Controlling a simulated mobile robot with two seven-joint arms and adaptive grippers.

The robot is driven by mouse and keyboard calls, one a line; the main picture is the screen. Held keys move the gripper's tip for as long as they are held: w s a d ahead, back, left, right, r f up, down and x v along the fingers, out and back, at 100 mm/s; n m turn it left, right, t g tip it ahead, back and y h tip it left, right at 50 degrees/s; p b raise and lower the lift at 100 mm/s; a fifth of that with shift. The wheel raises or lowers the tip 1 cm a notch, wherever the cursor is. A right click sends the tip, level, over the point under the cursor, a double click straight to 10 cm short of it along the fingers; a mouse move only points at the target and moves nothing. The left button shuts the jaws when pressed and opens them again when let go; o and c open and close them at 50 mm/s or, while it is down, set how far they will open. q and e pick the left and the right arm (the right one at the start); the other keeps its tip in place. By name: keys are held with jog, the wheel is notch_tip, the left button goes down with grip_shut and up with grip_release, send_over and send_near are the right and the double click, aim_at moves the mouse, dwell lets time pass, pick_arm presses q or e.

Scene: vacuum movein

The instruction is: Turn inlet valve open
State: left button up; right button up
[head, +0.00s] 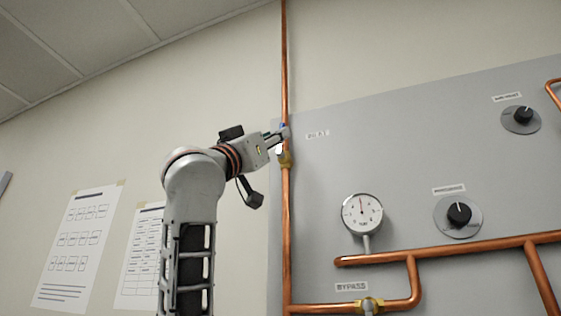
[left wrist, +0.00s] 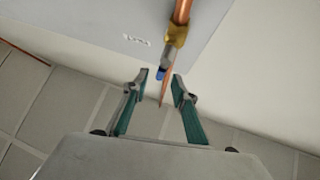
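The inlet valve has a brass body (head: 285,159) on the vertical copper pipe at the panel's left edge. A small blue-tipped handle (head: 284,126) shows just above it, partly hidden by my left gripper (head: 279,136). In the left wrist view, the brass body (left wrist: 177,35) is at the top, and the grey handle with its blue tip (left wrist: 160,73) points down between the fingertips. My left gripper (left wrist: 161,79) is open, with a finger on each side of the blue tip. I cannot tell whether either finger touches it. My right gripper is not in view.
The grey panel (head: 400,160) carries a round gauge (head: 362,213), two black knobs (head: 459,213) (head: 523,115) and a horizontal copper pipe (head: 450,251). A bypass valve (head: 369,305) sits at the bottom. Paper sheets (head: 78,245) hang on the left wall.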

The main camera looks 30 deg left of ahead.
pick_arm(q)
jog(key=p+x, duration=0.1)
jog(key=x, duration=0.3)
jog(key=shift+w+r+p, duration=0.25)
jog(key=shift+r+p, duration=0.05)
jog(key=shift+p, duration=0.1)
jog(key=shift+a+y, duration=0.1)
jog(key=shift+y, duration=0.2)
grip_shut()
